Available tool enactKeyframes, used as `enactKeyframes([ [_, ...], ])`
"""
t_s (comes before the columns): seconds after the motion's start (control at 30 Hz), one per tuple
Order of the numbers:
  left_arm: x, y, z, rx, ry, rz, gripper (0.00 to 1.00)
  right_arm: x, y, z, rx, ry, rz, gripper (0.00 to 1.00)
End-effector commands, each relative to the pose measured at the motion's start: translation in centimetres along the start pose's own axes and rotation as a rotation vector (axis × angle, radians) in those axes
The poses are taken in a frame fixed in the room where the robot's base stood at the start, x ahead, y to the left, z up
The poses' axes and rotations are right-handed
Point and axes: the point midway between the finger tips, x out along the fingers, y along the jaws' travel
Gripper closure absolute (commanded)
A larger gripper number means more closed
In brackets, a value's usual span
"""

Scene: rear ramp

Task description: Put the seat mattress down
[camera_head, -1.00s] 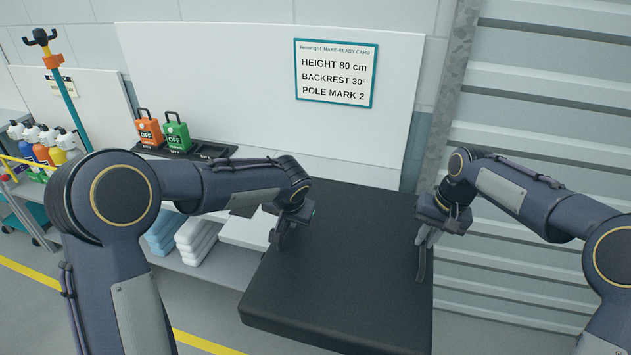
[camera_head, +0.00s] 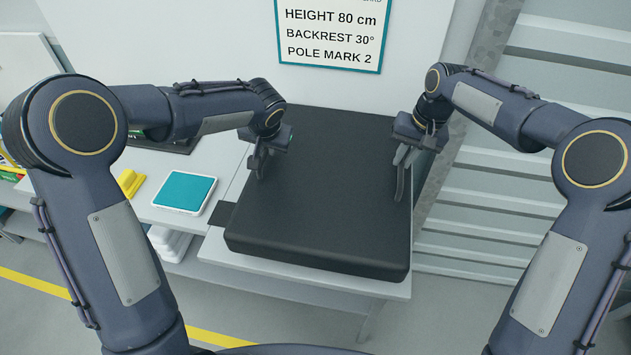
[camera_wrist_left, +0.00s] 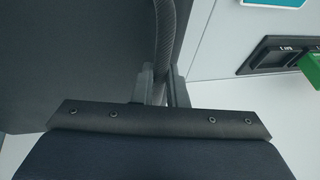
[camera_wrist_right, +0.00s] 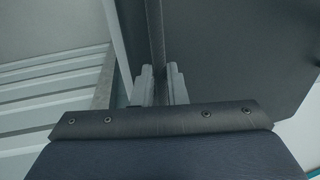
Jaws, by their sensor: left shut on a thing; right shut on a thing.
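The seat mattress (camera_head: 325,185) is a thick black pad, level and over the grey bench top in the head view. My left gripper (camera_head: 258,165) is shut on its left side edge, and my right gripper (camera_head: 403,170) is shut on its right side edge. In the left wrist view the fingers (camera_wrist_left: 160,88) pinch a dark textured strip at the mattress edge. The right wrist view shows the fingers (camera_wrist_right: 160,85) pinching a similar strip. Whether the underside touches the bench is hidden.
The grey bench (camera_head: 225,250) shows at the mattress's left and front. A teal pad in a white tray (camera_head: 184,194) and a yellow object (camera_head: 130,182) lie to the left. A card (camera_head: 331,35) hangs on the back panel. Grey slatted shutter (camera_head: 500,205) stands at the right.

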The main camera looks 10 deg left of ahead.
Motion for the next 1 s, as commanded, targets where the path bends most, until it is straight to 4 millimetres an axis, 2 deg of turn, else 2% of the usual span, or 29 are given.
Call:
enactKeyframes([
  [0.57, 0.1, 0.0, -0.1, -0.001, 0.005, -0.001, 1.0, 0.0, 0.0, -0.1, 0.0, 0.004, -0.001, 1.0],
  [1.0, 2.0, 0.4, 0.7, -0.001, 0.005, -0.001, 1.0, 2.1, 0.4, -0.1, 0.0, 0.004, -0.001, 1.0],
])
